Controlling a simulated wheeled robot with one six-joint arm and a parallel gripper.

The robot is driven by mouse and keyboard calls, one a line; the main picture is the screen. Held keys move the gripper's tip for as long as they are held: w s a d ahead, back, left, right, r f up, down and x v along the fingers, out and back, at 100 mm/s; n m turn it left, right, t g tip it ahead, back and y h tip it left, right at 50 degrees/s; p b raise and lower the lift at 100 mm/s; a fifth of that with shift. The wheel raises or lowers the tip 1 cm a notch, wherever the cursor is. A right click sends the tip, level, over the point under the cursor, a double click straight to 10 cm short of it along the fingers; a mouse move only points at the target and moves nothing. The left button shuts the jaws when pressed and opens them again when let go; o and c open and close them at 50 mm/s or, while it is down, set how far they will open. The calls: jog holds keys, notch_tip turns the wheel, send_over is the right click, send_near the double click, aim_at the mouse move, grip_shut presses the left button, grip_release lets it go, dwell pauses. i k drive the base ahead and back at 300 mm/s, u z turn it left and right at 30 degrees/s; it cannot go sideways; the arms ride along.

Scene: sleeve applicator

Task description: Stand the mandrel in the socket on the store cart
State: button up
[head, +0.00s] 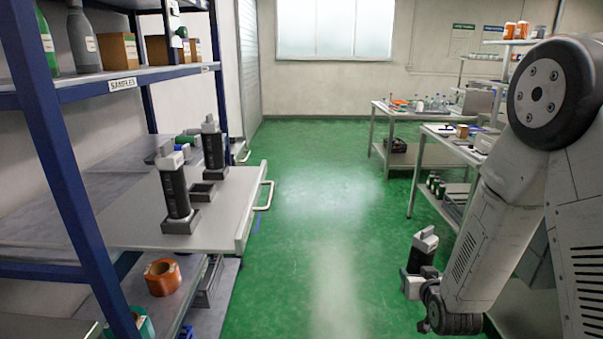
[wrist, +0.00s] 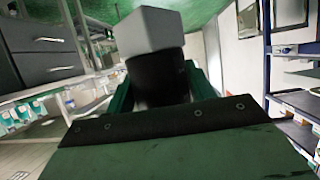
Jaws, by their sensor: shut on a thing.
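My gripper (head: 418,275) is at the lower right of the head view, over the green floor and well to the right of the store cart (head: 130,222). It is shut on a dark mandrel (head: 421,252) with a pale grey block at its top. The mandrel looks roughly upright, slightly tilted; its lower end is hidden. In the wrist view the mandrel (wrist: 158,75) stands between the green jaw parts. Two similar mandrels, one nearer (head: 175,187) and one farther (head: 213,147), stand in sockets on the cart. An empty square socket (head: 202,193) sits between and right of them.
A blue-framed shelf (head: 66,150) with bottles and boxes stands in front of the cart at left. The cart has a handle (head: 268,194) on its right edge. An orange tape roll (head: 162,277) lies below. Benches (head: 425,150) stand at right. The middle floor is clear.

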aim_at(232, 142)
jog(key=i, duration=8.35)
jog(key=u, duration=3.3)
